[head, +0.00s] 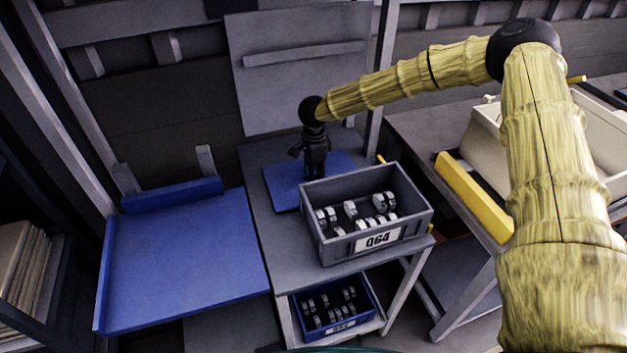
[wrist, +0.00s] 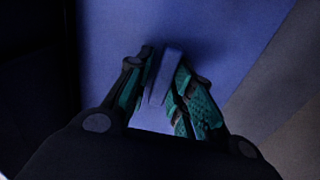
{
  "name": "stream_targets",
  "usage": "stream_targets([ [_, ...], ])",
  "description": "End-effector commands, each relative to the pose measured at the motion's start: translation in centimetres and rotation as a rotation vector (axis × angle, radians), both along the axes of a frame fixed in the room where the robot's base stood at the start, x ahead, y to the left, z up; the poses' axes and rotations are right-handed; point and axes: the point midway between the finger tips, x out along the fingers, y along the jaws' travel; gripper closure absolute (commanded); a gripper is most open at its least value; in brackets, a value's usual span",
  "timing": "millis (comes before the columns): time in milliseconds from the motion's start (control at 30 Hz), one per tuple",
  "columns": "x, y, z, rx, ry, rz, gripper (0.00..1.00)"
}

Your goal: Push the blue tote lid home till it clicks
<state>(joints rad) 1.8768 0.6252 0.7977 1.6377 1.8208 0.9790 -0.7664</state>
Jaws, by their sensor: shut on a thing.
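The blue tote lid (head: 282,188) is a flat blue panel at the back of the grey bench, behind a grey tote. My gripper (head: 315,172) points straight down over it. In the wrist view the blue surface (wrist: 215,35) fills most of the picture. There my gripper (wrist: 164,72) is shut on a thin upright blue-grey handle (wrist: 166,76) rising from that surface. The lid's near right part is hidden by the grey tote and my gripper. I cannot tell whether its edges sit flush.
The grey tote (head: 309,222) with several metal parts stands at the bench's front, close to my gripper. A blue tote (head: 374,309) is on the shelf below. A wide blue tray (head: 185,262) lies left. A grey upright panel (head: 290,85) stands behind the bench. A yellow bar (head: 473,195) is right.

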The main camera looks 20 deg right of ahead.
Motion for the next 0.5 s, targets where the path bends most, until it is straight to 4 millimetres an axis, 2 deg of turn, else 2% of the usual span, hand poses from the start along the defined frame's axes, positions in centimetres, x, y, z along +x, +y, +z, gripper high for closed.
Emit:
stream_targets([
  [33,-0.7,-0.2,-1.4,-0.006,0.016,0.001,1.00],
  [267,-0.7,-0.2,-1.4,-0.005,0.015,0.001,1.00],
  [500,-0.7,-0.3,-0.2,-0.006,0.015,0.000,1.00],
])
